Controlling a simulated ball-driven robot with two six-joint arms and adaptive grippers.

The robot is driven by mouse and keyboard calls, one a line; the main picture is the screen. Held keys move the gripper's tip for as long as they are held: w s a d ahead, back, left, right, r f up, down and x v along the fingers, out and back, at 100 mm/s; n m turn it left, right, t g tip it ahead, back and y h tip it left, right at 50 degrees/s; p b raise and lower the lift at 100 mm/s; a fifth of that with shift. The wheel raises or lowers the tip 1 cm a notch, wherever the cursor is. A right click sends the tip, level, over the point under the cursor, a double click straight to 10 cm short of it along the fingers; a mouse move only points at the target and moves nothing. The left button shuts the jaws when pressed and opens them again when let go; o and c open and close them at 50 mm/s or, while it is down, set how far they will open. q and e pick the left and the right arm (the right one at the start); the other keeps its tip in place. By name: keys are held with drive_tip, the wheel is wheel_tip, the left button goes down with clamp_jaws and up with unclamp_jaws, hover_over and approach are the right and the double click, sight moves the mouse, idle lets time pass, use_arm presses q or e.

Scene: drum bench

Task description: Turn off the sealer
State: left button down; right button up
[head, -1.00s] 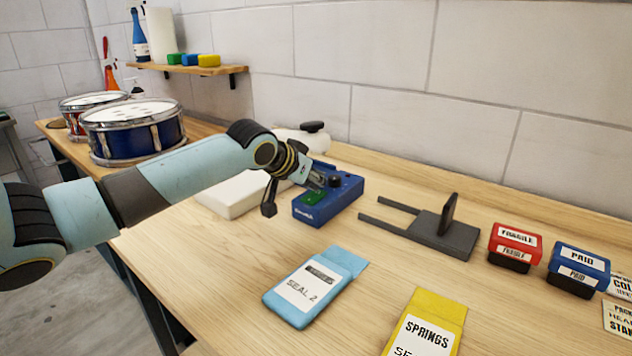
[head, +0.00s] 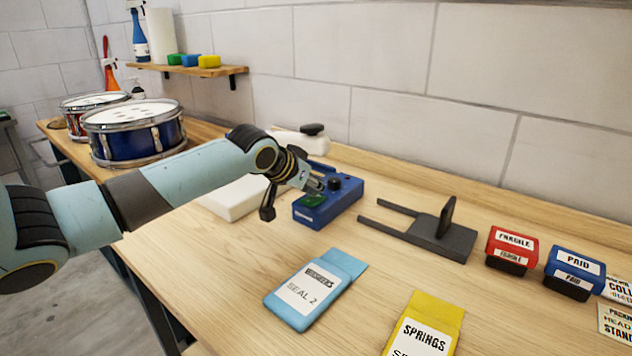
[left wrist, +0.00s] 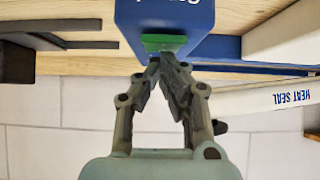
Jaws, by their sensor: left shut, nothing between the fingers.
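The heat sealer shows as a white body (head: 235,195) beside a blue control box (head: 328,208). The box has a black knob (head: 334,184) and a green switch (head: 313,201) on top. My left gripper (head: 317,187) is shut and empty, low over the box top by the green switch. In the left wrist view its fingertips (left wrist: 165,58) meet at the edge of the green switch (left wrist: 165,43); I cannot tell whether they touch it. The white body reads HEAT SEAL (left wrist: 293,98) there. The fingers partly hide the switch. My right gripper is out of view.
A dark grey forked stand (head: 440,238) lies right of the box. A blue SEAL 2 packet (head: 315,290) and a yellow SPRINGS packet (head: 430,325) lie in front. Red (head: 511,247) and blue (head: 575,272) stamps are at right; drums (head: 135,135) stand at back left.

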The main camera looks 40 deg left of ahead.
sight(313, 199)
use_arm(q)
drive_tip(key=shift+s+r+p, duration=0.15)
drive_tip(key=shift+s+p, duration=0.2)
drive_tip(key=shift+s, duration=0.1)
drive_tip(key=shift+r+p, duration=0.35)
drive_tip(key=shift+p, duration=0.1)
drive_tip(key=r+p, duration=0.2)
drive_tip(key=p, duration=0.1)
drive_tip(key=r+p, duration=0.1)
drive_tip(key=r, duration=0.1)
drive_tip(key=shift+w+r, duration=0.1)
drive_tip(key=shift+w, duration=0.2)
drive_tip(key=r+v, duration=0.1)
drive_tip(key=v, duration=0.8)
drive_tip(key=shift+w, duration=0.35)
